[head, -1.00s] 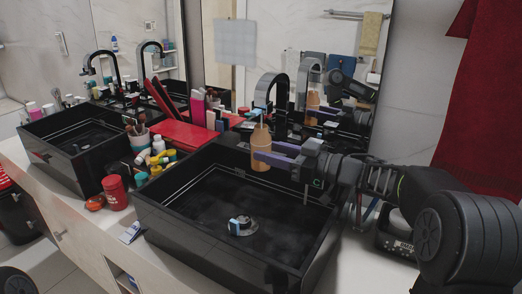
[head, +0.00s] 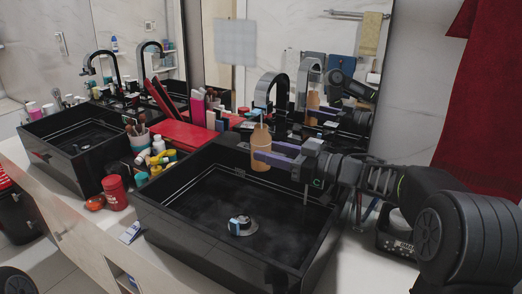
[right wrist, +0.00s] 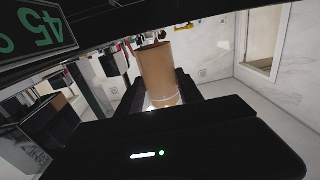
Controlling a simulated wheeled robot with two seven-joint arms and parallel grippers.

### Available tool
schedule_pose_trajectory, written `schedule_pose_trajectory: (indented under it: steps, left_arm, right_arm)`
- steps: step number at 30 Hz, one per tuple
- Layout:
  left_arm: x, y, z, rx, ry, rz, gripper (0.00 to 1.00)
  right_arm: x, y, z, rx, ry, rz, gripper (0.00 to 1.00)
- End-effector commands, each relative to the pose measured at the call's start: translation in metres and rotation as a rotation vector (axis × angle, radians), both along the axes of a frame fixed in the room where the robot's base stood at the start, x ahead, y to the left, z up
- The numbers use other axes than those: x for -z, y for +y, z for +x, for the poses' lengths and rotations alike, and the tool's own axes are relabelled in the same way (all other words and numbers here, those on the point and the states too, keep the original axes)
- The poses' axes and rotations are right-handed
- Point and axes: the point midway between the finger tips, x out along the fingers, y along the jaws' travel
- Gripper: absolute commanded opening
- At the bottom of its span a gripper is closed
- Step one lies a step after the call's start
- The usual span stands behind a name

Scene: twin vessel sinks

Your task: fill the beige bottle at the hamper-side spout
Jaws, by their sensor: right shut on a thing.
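The beige bottle (head: 260,153) is upright above the back of the right-hand black sink (head: 180,232). My right gripper (head: 266,154) is shut on it from the right, with the purple fingers at its sides. In the right wrist view the bottle (right wrist: 158,75) is held between the dark fingers. The left-hand spout (head: 101,56) stands at the other sink. My left gripper is not in view.
Cups, small bottles and a red box (head: 184,134) crowd the counter between the sinks. A red jar (head: 115,192) stands at the front edge. A dark bin (head: 17,212) with red on top stands at far left.

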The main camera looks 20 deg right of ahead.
Motion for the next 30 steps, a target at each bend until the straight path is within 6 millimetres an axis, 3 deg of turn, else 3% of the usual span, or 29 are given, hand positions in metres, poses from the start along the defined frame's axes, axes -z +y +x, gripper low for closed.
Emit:
schedule_pose_trajectory:
  steps: [14, 24, 30]
  left_arm:
    - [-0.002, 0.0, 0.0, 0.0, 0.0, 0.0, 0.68]
    - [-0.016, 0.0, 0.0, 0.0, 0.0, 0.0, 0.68]
    - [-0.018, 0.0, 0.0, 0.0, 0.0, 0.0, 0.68]
  right_arm:
    - [-0.002, 0.003, -0.003, -0.001, -0.001, 0.003, 0.04]
    - [-0.004, 0.048, -0.041, -0.002, 0.0, 0.005, 0.04]
    - [-0.001, 0.062, -0.052, 0.0, -0.001, 0.001, 0.04]
